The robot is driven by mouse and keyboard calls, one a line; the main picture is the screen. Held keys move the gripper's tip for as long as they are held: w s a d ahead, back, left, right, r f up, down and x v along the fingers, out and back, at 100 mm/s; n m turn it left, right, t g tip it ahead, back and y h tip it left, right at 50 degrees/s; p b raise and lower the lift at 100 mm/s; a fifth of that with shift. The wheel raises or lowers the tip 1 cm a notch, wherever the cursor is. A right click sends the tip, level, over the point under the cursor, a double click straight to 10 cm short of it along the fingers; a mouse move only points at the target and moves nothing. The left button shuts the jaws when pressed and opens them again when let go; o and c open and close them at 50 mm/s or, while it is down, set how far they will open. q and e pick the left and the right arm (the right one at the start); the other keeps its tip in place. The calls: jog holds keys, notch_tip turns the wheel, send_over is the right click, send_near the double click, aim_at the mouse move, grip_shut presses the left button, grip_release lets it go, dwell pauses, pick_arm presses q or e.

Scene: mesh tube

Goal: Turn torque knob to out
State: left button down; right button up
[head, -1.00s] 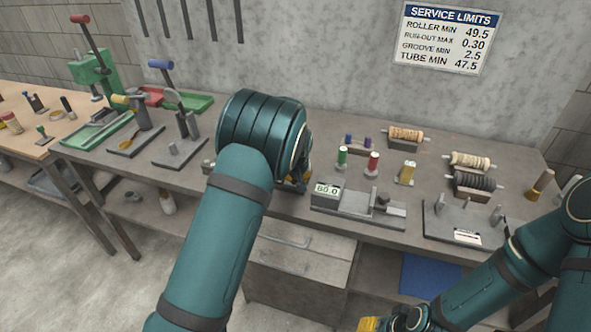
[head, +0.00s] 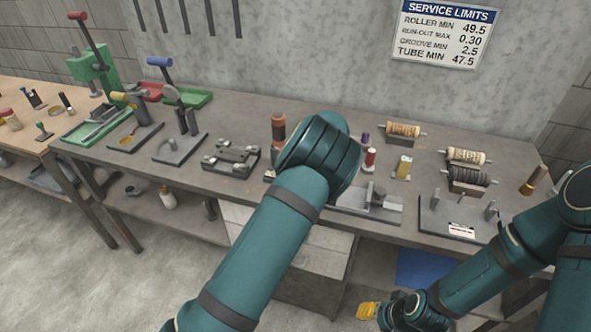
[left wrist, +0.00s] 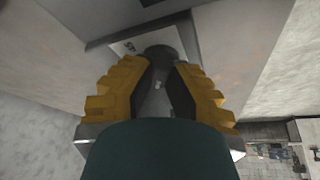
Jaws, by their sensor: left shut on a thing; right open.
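In the left wrist view, my left gripper (left wrist: 160,75) has its yellow-backed fingers shut on a dark round piece (left wrist: 158,52), beside a pale plate with dark figures (left wrist: 128,46). I cannot tell whether this piece is the torque knob. In the head view, my left arm hides the left gripper and part of the grey fixture (head: 378,208) on the bench. No knob marked torque can be made out. My right gripper (head: 376,312) is low at the bottom of the head view, open, in front of the bench and away from the objects on it.
The grey bench (head: 330,120) carries several fixtures. An orange-and-dark cylinder (head: 278,130) stands just behind my left arm. A flat grey fixture (head: 231,157) is to its left. Spools (head: 468,156) and a plate with posts (head: 458,215) are on the right.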

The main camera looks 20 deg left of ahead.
pick_arm(q)
jog(key=shift+s+f, duration=0.1)
jog(key=shift+f, duration=0.05)
dwell(0.3)
jog(key=c, duration=0.9)
grip_release()
jog(key=shift+c, duration=0.2)
jog(key=shift+d+r, duration=0.15)
jog(key=shift+r, duration=0.35)
jog(key=v, duration=1.1)
